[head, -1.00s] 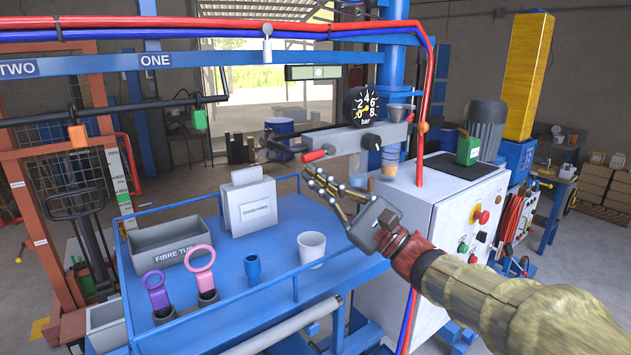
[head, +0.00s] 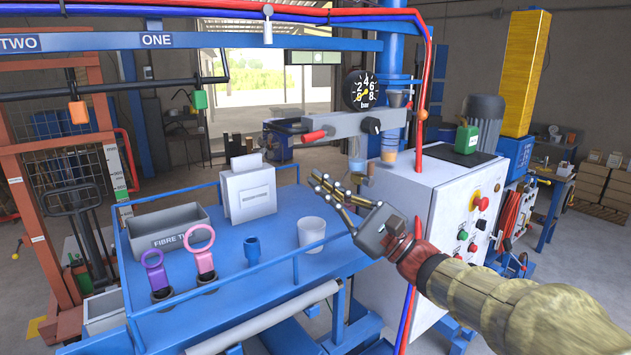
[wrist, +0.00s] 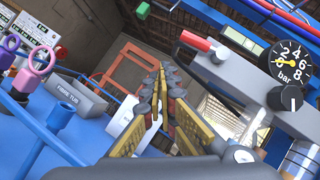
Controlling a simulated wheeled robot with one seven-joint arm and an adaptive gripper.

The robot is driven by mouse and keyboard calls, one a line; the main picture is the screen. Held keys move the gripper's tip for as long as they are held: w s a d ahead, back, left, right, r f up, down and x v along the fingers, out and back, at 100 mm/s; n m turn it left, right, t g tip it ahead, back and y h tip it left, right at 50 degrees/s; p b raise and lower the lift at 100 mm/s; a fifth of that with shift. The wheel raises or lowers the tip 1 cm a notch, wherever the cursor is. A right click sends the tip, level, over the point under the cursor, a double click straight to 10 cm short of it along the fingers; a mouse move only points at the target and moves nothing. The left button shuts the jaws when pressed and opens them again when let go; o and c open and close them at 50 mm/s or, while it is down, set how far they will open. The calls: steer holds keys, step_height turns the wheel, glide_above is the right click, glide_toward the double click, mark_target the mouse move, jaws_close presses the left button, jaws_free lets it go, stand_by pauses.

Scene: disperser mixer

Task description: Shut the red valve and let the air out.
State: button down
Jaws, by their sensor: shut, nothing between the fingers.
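The red valve lever (head: 314,136) sticks out from the left end of the grey manifold bar (head: 345,126). In the wrist view the red lever (wrist: 194,41) lies above and right of my fingers, apart from them. The round black gauge (head: 360,89), marked in bar, stands on the bar; it also shows in the wrist view (wrist: 290,62), its needle on the left of the dial. A black knob (head: 371,125) is on the bar's front, also in the wrist view (wrist: 285,98). My gripper (head: 316,180) is shut and empty, below the bar and the red lever.
The blue bench (head: 275,270) carries a fibre tub (head: 165,238), a white holder (head: 247,195), a white cup (head: 311,232), and pink and purple rings in holders. A red hose (head: 424,90) runs down by the bar's right end. A white control cabinet (head: 455,205) stands right.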

steer(key=s+d+f, duration=0.4)
steer(key=s, duration=0.2)
steer(key=shift+d+f, duration=0.3)
steer(key=shift+d, duration=0.1)
steer(key=s+a+f+n+g+h+b, duration=0.2)
steer(key=s+a+f+n+g+h, duration=0.1)
steer(key=s+a+f+n+g, duration=0.5)
steer(key=s+f+n+g+h+b, duration=0.2)
steer(key=s+f+h, duration=0.3)
steer(key=s+f, duration=0.65)
steer(key=s+d+f+n+h, duration=0.35)
steer(key=d+f+h, duration=0.25)
steer(key=d+f, duration=0.25)
steer(key=d+f+n+t+h+b, duration=0.2)
steer(key=d+h, duration=0.3)
steer(key=d, duration=0.6)
steer(key=shift+s+f+n+t, duration=0.15)
steer(key=shift+s+n+t, duration=0.15)
steer(key=shift+s+n, duration=0.2)
